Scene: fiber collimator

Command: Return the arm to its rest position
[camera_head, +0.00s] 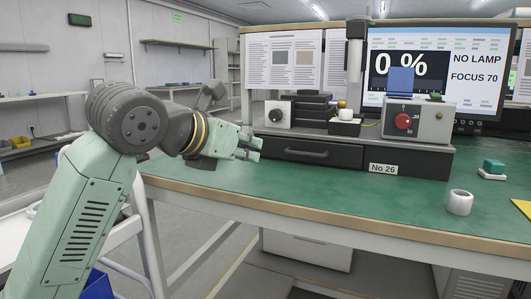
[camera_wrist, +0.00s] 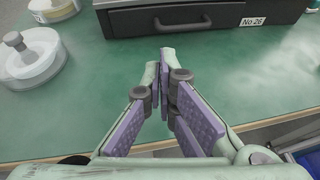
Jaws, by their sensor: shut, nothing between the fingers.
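My gripper (camera_head: 247,148) is at the end of my pale green arm, above the left end of the green bench (camera_head: 330,188). In the wrist view my gripper (camera_wrist: 166,52) points toward the black drawer unit (camera_wrist: 215,16), with its fingertips together and nothing between them. The fingertips appear a little short of the drawer front, over bare green surface. The arm reaches in from the left of the head view, bent at a large grey joint.
On the drawer unit (camera_head: 310,151) stand a black stacked stage (camera_head: 305,108) and a grey box with a red knob (camera_head: 403,122). A monitor (camera_head: 440,75) reads 0 % and NO LAMP. A white cup (camera_head: 459,202) stands at right. Round clear containers (camera_wrist: 33,58) lie left of my gripper.

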